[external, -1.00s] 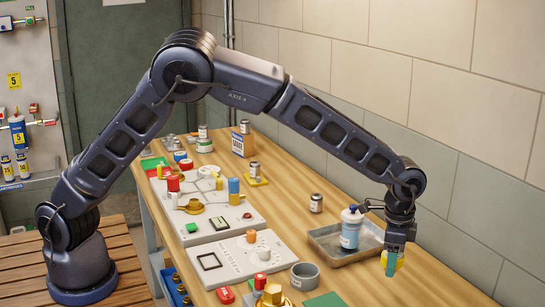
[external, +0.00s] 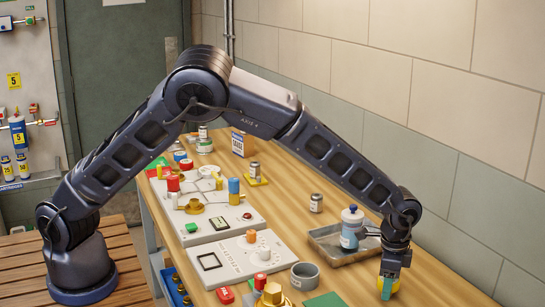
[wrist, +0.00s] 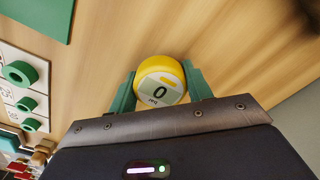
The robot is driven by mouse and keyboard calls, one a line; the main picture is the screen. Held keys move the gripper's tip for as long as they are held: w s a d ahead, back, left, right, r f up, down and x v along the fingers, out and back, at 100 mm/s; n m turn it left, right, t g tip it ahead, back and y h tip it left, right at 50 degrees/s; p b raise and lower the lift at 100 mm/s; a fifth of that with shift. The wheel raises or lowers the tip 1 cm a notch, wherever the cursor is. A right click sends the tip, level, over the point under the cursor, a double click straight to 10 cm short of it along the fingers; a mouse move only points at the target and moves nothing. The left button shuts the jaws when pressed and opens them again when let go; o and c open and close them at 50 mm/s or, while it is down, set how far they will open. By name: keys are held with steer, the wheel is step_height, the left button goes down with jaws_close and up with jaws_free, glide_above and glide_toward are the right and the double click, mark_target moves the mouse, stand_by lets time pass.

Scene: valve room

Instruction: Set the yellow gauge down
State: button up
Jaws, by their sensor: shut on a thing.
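The yellow gauge (wrist: 160,67) is round, with a pale face and a dark display reading 0. In the wrist view it sits between the two green fingers of my gripper (wrist: 160,88), which are shut on it. In the external view the gauge (external: 395,285) shows behind the fingertips of my gripper (external: 388,288), low over the right front part of the wooden table (external: 345,285). Whether its underside touches the table I cannot tell.
A metal tray (external: 325,240) with a blue-and-white bottle (external: 351,228) stands just left of my gripper. A grey cup (external: 305,275), a brass fitting (external: 272,294) and a green mat (external: 325,300) lie further left. Bare wood surrounds the gauge; the wall is to the right.

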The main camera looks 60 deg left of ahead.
steer(key=o, duration=1.1)
steer(key=shift+f, duration=0.1)
step_height(320, 180, up, 12)
steer(key=s+a+r+n+t+h, duration=0.1)
steer(key=s+a+r, duration=0.4)
steer(key=a+r, duration=0.3)
steer(key=s+a+r+n, duration=0.2)
steer(key=s+a+r, duration=0.3)
steer(key=a, duration=0.5)
steer(key=s+a+r+n+t+h, duration=0.1)
steer(key=s+a+r, duration=0.4)
steer(key=a+r, duration=0.25)
steer(key=s+a+n+t, duration=0.1)
steer(key=s+a, duration=0.4)
steer(key=s, duration=0.5)
steer(key=s+a+f+n+y, duration=0.1)
steer(key=s+a+n, duration=0.1)
steer(key=s+a, duration=0.3)
steer(key=s+a+n+t+y, duration=0.1)
steer(key=s+a, duration=0.4)
steer(key=s, duration=0.9)
steer(key=shift+s+a+f+n+t, duration=0.25)
steer(key=shift+s+a+n+t, duration=0.05)
steer(key=shift+n, duration=0.2)
